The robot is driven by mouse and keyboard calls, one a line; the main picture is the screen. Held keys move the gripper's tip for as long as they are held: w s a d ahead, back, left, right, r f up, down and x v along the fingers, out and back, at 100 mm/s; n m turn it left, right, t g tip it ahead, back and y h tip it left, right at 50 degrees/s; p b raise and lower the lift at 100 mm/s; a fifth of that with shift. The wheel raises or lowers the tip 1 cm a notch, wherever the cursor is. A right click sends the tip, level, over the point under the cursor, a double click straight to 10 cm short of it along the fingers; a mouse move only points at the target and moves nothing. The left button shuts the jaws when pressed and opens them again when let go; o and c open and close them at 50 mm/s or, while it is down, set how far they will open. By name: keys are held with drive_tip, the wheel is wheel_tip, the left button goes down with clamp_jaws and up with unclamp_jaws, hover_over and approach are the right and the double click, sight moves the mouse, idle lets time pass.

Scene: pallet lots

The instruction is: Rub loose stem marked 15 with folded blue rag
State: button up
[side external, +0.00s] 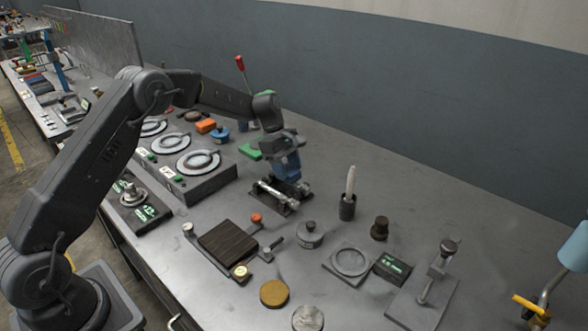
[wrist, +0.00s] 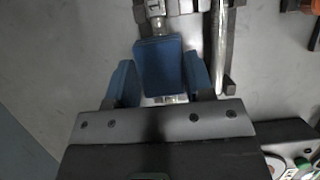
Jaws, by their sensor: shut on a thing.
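My gripper (wrist: 160,80) is shut on the folded blue rag (wrist: 158,65), which shows as a blue block between its two fingers in the wrist view. In the side view my gripper (side external: 287,172) is low over a dark rack (side external: 284,208) holding metal stems (side external: 268,190). The rag's far edge meets or overlaps a metal stem (wrist: 155,14) in the wrist view; I cannot tell whether they touch. A longer shiny rod (wrist: 220,45) lies just right of the rag. No number 15 is readable, so I cannot tell which stem bears it.
A dark holder with a pale upright tool (side external: 347,208) stands right of the rack. A brown ribbed block (side external: 228,243), a grey weight (side external: 309,236) and a ring plate (side external: 350,265) are nearer the front. Round dials (side external: 198,162) are at left. The back right bench is clear.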

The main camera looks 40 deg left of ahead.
sight(302, 185)
drive_tip(key=shift+a, duration=2.8)
drive_tip(key=d, duration=0.9)
drive_tip(key=shift+d+r, duration=0.1)
drive_tip(key=shift+d, duration=0.05)
wheel_tip(302, 185, up, 8)
drive_tip(key=shift+a, duration=0.2)
